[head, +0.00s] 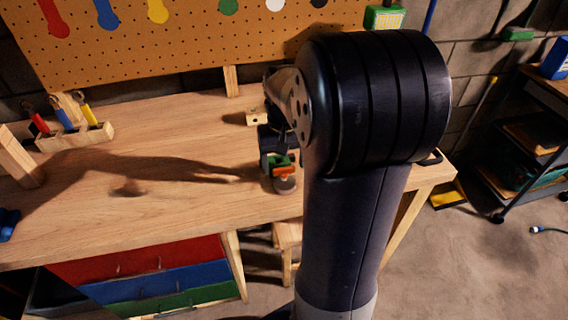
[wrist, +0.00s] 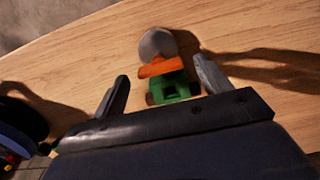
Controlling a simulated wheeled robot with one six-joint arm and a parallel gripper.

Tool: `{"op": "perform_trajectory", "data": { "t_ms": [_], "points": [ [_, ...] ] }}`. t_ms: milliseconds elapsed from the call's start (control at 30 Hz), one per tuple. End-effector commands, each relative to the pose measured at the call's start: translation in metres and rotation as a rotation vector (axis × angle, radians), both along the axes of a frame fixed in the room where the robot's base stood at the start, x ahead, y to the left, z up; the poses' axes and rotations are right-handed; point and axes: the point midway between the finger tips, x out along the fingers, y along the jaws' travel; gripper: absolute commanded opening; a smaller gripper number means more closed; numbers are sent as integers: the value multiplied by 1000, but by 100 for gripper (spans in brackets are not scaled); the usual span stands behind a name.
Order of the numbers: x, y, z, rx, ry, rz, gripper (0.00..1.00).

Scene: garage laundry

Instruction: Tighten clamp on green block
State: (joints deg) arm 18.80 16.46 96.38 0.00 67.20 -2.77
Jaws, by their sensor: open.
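The green block (wrist: 174,87) lies on the wooden bench, between the open fingers of my gripper (wrist: 160,90) in the wrist view. An orange piece (wrist: 161,67), apparently part of the clamp, lies across the block's far side. A grey round piece (wrist: 157,44) sits just beyond the orange piece. In the head view the orange piece (head: 284,171) and the grey round piece (head: 285,185) show near the bench's front edge, beside my arm, with a bit of green behind them. My gripper holds nothing, and my arm hides part of this spot in the head view.
The wooden bench (head: 150,150) has wide free room to the left. A wooden holder (head: 75,137) with several colored-handled tools stands at the back left. A pegboard (head: 180,50) rises behind. Red, blue and green drawers (head: 140,285) sit below. A dark shelf cart (head: 530,140) stands right.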

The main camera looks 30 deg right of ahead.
Motion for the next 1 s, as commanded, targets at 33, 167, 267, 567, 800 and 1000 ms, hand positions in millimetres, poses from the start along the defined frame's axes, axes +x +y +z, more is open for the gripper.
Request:
{"op": "perform_trajectory", "data": {
  "t_ms": [33,167,267,567,800,1000],
  "points": [
    [0,0,-5,1,2,0,73],
    [0,0,-10,0,0,0,73],
    [0,0,-11,0,-1,0,73],
    [0,0,-10,0,-1,0,60],
    [0,0,-10,0,-1,0,41],
    [0,0,-10,0,-1,0,28]
  ]
}}
